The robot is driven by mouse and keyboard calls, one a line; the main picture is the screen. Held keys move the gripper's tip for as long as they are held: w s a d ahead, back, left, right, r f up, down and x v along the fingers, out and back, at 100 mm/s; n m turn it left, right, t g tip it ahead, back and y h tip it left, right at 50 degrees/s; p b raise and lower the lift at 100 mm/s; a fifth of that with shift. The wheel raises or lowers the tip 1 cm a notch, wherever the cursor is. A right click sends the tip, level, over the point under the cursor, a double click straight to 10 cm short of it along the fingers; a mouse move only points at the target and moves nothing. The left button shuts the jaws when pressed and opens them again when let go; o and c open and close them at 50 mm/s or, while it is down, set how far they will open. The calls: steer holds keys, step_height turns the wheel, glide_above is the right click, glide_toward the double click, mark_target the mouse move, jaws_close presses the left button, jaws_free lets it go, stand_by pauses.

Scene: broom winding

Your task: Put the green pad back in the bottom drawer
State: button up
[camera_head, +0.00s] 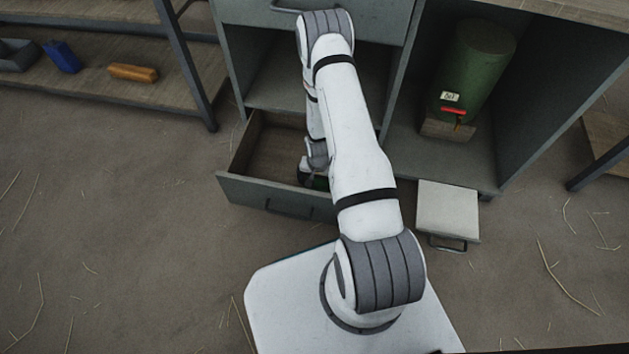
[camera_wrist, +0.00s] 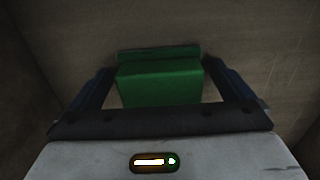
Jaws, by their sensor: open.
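The bottom drawer (camera_head: 262,192) is pulled open at the front of the grey cabinet, and its left part is empty. In the wrist view the green pad (camera_wrist: 160,82) lies on a brown, wood-like surface, between the two fingers of my gripper (camera_wrist: 160,90). The fingers are open, one on each side of the pad, and I cannot tell whether they touch it. In the head view my gripper (camera_head: 316,180) is down inside the drawer at its right side, mostly hidden by my arm. Only a small dark green patch of the pad shows there.
A green tank (camera_head: 474,68) with a red-marked tap stands in the right cabinet bay. A pale box with a handle (camera_head: 448,211) sits on the floor in front of it. A left shelf (camera_head: 150,95) holds a blue item (camera_head: 62,57) and an orange item (camera_head: 133,73).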

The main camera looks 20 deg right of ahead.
step_height(320, 180, up, 37)
steer(key=a+n+p, duration=0.3)
steer(key=p, duration=0.3)
steer(key=s+a+r+n, duration=0.2)
steer(key=s+r, duration=0.6)
steer(key=r, duration=0.1)
steer(key=s+a+r+n+t, duration=0.1)
steer(key=s+a+r, duration=0.1)
steer(key=s+r, duration=0.7)
steer(key=shift+s+a+n, duration=0.2)
steer(key=shift+n, duration=0.2)
steer(key=shift+c, duration=0.6)
